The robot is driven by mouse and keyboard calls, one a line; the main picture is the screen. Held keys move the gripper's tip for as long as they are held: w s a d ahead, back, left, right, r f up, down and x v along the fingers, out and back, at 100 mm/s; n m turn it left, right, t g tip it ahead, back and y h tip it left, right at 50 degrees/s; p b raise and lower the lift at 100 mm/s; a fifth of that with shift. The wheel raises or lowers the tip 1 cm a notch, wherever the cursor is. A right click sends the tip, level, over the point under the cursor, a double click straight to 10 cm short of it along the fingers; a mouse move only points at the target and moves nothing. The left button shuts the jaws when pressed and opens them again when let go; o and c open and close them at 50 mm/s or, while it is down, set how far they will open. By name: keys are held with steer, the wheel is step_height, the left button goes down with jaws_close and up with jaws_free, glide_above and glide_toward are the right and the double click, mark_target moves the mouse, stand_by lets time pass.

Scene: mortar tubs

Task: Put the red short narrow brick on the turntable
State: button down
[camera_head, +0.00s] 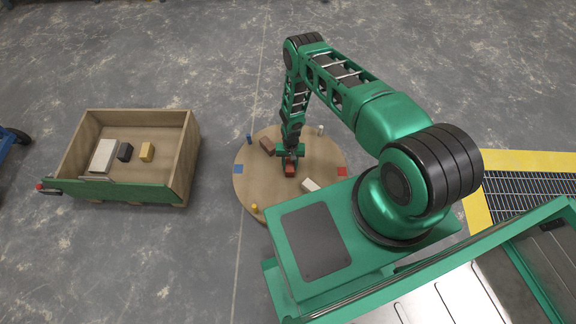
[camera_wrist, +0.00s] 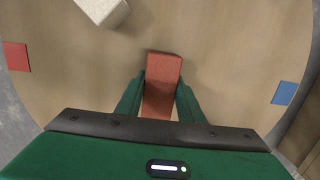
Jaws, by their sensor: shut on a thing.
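The red short narrow brick (camera_wrist: 163,69) is between the two fingers of my gripper (camera_wrist: 160,98) in the wrist view. The fingers are shut on its sides. In the head view the red brick (camera_head: 290,168) shows below my gripper (camera_head: 291,157), over the middle of the round wooden turntable (camera_head: 250,188). I cannot tell whether the brick touches the turntable's surface. The turntable also fills most of the wrist view (camera_wrist: 230,60), with a red patch and a blue patch near its edges.
On the turntable are a white brick (camera_head: 310,185), a brownish-red brick (camera_head: 267,144) and small blue, white and yellow pegs near the rim. A wooden crate (camera_head: 189,150) at left holds a pale block, a dark brick and a yellow brick. A yellow-edged grate (camera_head: 530,187) lies right.

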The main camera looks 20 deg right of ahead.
steer(key=shift+f, duration=0.15)
steer(key=c, duration=1.1)
jaws_free()
steer(key=r, duration=0.3)
steer(key=w+r, duration=0.1)
steer(key=r, duration=0.6)
steer(key=shift+w+d+r, duration=0.15)
steer(key=shift+d+r, duration=0.1)
steer(key=shift+r, duration=0.1)
